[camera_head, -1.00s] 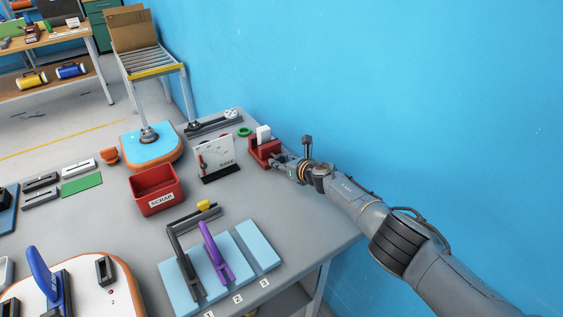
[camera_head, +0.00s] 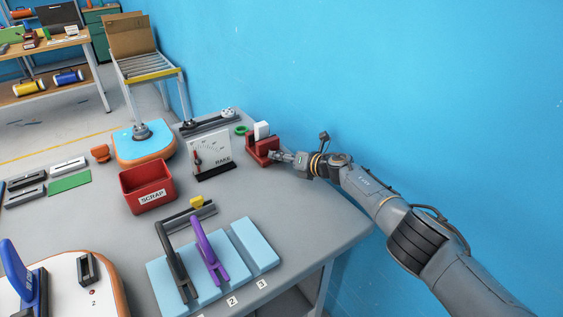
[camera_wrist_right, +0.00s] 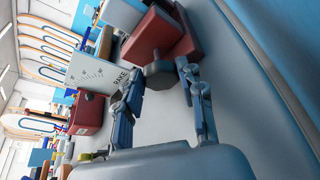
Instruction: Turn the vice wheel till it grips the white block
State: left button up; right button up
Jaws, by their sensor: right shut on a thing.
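The red vice (camera_head: 263,152) stands on the grey table near the blue wall, and it shows in the wrist view (camera_wrist_right: 150,38). The white block (camera_head: 262,130) stands upright in it; whether the jaws touch it I cannot tell. The dark vice wheel (camera_wrist_right: 158,72) is on the near side of the vice, between my right gripper's fingertips. My right gripper (camera_wrist_right: 161,74) is shut on the wheel, and in the head view the gripper (camera_head: 277,156) reaches the vice from the right. The wheel is hardly visible in the head view. My left gripper is out of view.
A white gauge board (camera_head: 209,153) stands just left of the vice, and a green ring (camera_head: 241,130) lies behind it. A red scrap bin (camera_head: 148,188) and light blue pads (camera_head: 252,245) with clamps are nearer. The table right of the pads is clear.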

dwell(0.4)
jog(key=o, duration=1.2)
jog(key=shift+c, duration=0.2)
jog(key=shift+d, duration=0.15)
jog(key=shift+s+d+r, duration=0.25)
jog(key=shift+s+d, duration=0.15)
jog(key=shift+d, duration=0.1)
jog(key=shift+s+d+r, duration=0.1)
jog(key=shift+s+d, duration=0.2)
jog(key=shift+s, duration=0.25)
jog(key=shift+v, duration=2.4)
